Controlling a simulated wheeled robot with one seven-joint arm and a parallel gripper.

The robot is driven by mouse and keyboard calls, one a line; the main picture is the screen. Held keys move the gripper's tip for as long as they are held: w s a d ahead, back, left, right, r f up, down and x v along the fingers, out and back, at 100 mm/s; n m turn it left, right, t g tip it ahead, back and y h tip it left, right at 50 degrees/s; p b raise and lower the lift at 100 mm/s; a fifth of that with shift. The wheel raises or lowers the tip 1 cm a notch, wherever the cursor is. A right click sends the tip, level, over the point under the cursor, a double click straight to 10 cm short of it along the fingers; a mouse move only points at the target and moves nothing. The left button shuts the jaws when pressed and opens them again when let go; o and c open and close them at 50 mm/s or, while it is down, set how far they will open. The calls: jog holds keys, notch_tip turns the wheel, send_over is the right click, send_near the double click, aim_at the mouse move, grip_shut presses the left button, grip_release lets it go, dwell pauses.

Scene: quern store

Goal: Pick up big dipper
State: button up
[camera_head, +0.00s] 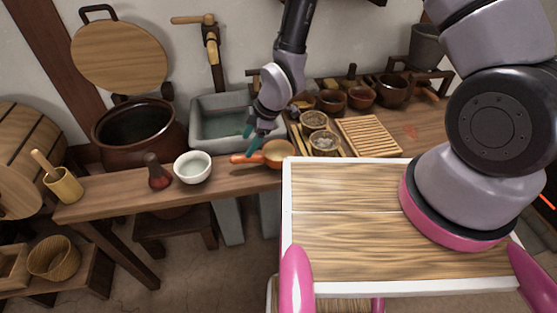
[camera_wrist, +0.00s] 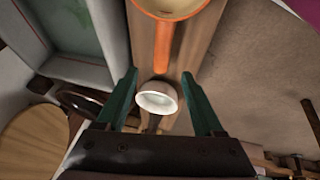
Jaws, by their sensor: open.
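The big dipper is an orange ladle with a round pale-bottomed bowl (camera_head: 278,152) and a straight handle (camera_head: 243,159). It lies on the wooden counter, its handle pointing left. In the wrist view its bowl (camera_wrist: 176,6) is cut off at the top edge and its handle (camera_wrist: 162,42) runs down the middle. My gripper (camera_head: 255,146) is over the handle in the head view. In the wrist view my gripper (camera_wrist: 159,76) has its teal fingers apart, one on each side of the handle's line, with nothing held. The exact height above the handle is unclear.
A white bowl (camera_head: 193,167) and a dark red-brown pestle-like item (camera_head: 157,171) stand left of the dipper. A grey stone sink (camera_head: 207,124) is behind. Small baskets (camera_head: 323,142) and a slatted board (camera_head: 370,136) lie to the right. My own tray top is in front.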

aim_at(243, 157)
jog(key=x, duration=0.9)
jog(key=shift+d+f, duration=0.1)
jog(key=shift+d, duration=0.2)
jog(key=shift+c, duration=0.3)
grip_shut()
